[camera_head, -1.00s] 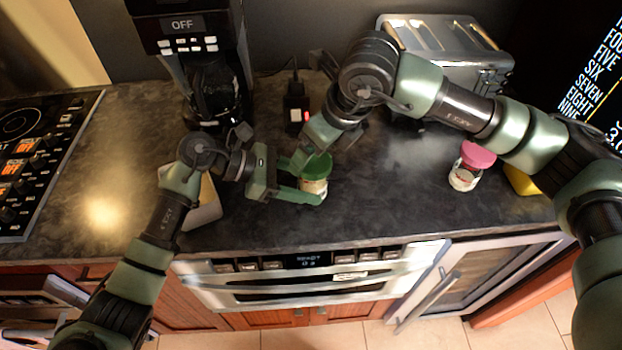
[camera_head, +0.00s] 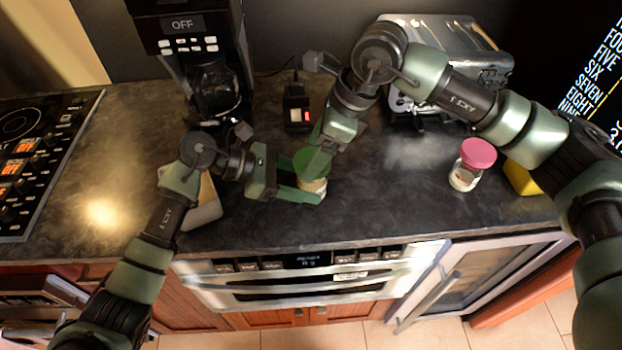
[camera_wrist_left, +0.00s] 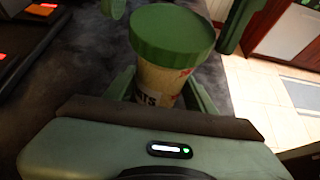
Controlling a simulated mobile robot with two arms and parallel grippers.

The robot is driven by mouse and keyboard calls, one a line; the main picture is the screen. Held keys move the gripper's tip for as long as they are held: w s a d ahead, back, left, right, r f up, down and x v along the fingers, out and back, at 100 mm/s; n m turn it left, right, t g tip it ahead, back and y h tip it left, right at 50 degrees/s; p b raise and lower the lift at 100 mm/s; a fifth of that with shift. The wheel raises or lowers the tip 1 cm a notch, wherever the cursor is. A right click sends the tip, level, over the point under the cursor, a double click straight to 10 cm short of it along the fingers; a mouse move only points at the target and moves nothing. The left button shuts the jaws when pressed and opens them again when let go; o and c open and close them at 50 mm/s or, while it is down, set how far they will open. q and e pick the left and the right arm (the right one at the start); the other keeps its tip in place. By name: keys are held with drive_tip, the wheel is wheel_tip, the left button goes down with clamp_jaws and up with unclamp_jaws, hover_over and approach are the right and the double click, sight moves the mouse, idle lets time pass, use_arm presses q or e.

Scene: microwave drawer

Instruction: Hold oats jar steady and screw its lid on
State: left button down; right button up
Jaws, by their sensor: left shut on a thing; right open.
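The oats jar (camera_head: 314,185) stands upright on the dark counter, with its green lid (camera_head: 305,158) on top. The left wrist view shows the jar's pale labelled body (camera_wrist_left: 160,82) below the wide lid (camera_wrist_left: 172,35); I cannot tell how tightly the lid sits. My left gripper (camera_head: 304,192) is shut on the jar's body from the left, one finger on each side. My right gripper (camera_head: 318,160) reaches down from above and is open. Its fingers stand on either side of the lid in the left wrist view (camera_wrist_left: 180,18), with gaps between them and the lid.
A pink-lidded jar (camera_head: 470,165) and a yellow object (camera_head: 522,178) stand to the right. A coffee maker (camera_head: 210,70) and a toaster (camera_head: 480,60) stand at the back. A pale block-like object (camera_head: 205,210) lies behind my left wrist.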

drive_tip(key=n+g, duration=0.2)
drive_tip(key=n, duration=0.4)
drive_tip(key=n+g+h, duration=0.1)
drive_tip(key=n+g, duration=0.1)
drive_tip(key=n, duration=0.3)
drive_tip(key=shift+n, duration=0.4)
drive_tip(key=c, duration=1.4)
drive_tip(key=m+t, duration=0.1)
drive_tip(key=m, duration=0.3)
drive_tip(key=shift+y, duration=0.4)
drive_tip(key=m+t, duration=0.1)
drive_tip(key=m, duration=0.1)
drive_tip(key=shift+m, duration=0.4)
drive_tip(key=m+t, duration=0.1)
drive_tip(key=m, duration=0.2)
drive_tip(key=m+t, duration=0.1)
drive_tip(key=m, duration=0.2)
drive_tip(key=shift+w+t, duration=0.1)
drive_tip(key=shift+t, duration=0.2)
drive_tip(key=shift+w+r+m, duration=0.1)
drive_tip(key=shift+m, duration=0.4)
drive_tip(key=shift+c, duration=0.2)
